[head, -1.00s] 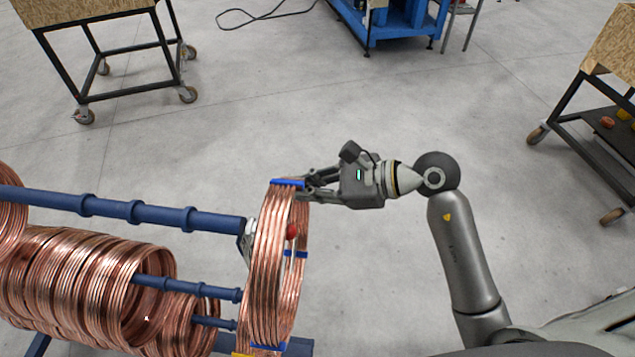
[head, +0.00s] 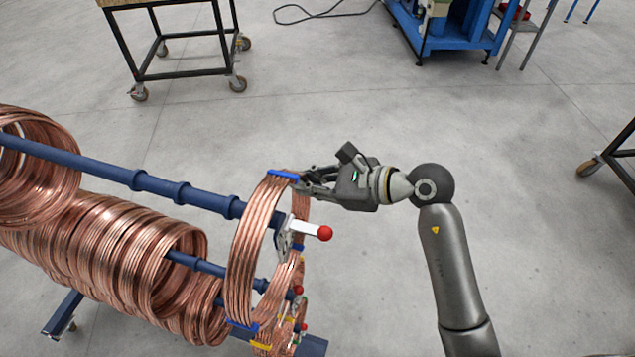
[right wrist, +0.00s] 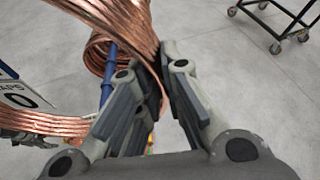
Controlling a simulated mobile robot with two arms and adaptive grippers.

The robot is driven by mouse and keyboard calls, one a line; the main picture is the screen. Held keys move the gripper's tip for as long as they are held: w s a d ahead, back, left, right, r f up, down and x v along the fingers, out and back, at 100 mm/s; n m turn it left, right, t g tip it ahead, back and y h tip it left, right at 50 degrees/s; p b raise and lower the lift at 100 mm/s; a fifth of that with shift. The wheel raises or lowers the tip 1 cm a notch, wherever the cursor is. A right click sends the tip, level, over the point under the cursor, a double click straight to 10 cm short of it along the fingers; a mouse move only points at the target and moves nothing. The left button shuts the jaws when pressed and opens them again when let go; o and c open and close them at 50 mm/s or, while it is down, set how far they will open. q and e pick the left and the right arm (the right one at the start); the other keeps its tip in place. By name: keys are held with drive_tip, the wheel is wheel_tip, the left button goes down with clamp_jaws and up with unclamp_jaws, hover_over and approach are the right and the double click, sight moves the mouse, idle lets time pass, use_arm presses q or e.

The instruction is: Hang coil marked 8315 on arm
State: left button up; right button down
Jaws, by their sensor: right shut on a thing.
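A copper coil (head: 252,245) with blue bands hangs from my right gripper (head: 306,183), which is shut on its top right edge. The coil is upright at the tip of the upper blue rack arm (head: 160,185). The arm's end plate and red-ball lever (head: 323,233) show through and past the coil's opening, so the coil appears to be around the tip. In the right wrist view, copper strands (right wrist: 125,25) run between the fingers (right wrist: 158,95). No number is readable on the coil. My left gripper is not in view.
Lower blue arms carry several copper coils (head: 130,260); another coil (head: 40,165) hangs farther in on the upper arm. A label plate (right wrist: 25,95) shows at left in the right wrist view. A wheeled cart (head: 180,75) and blue machine (head: 450,30) stand behind.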

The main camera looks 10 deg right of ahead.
drive_tip(key=shift+w+a+r, duration=0.1)
drive_tip(key=shift+w+a, duration=0.15)
drive_tip(key=shift+a, duration=0.4)
drive_tip(key=shift+w+a, duration=0.25)
drive_tip(key=shift+a, duration=0.35)
drive_tip(key=shift+d+f+b, duration=0.1)
drive_tip(key=shift+f+b, duration=0.65)
drive_tip(key=shift+b, duration=0.1)
drive_tip(key=c, duration=1.5)
unclamp_jaws()
drive_tip(key=shift+f, duration=0.2)
drive_tip(key=v, duration=1.2)
drive_tip(key=shift+r, duration=0.15)
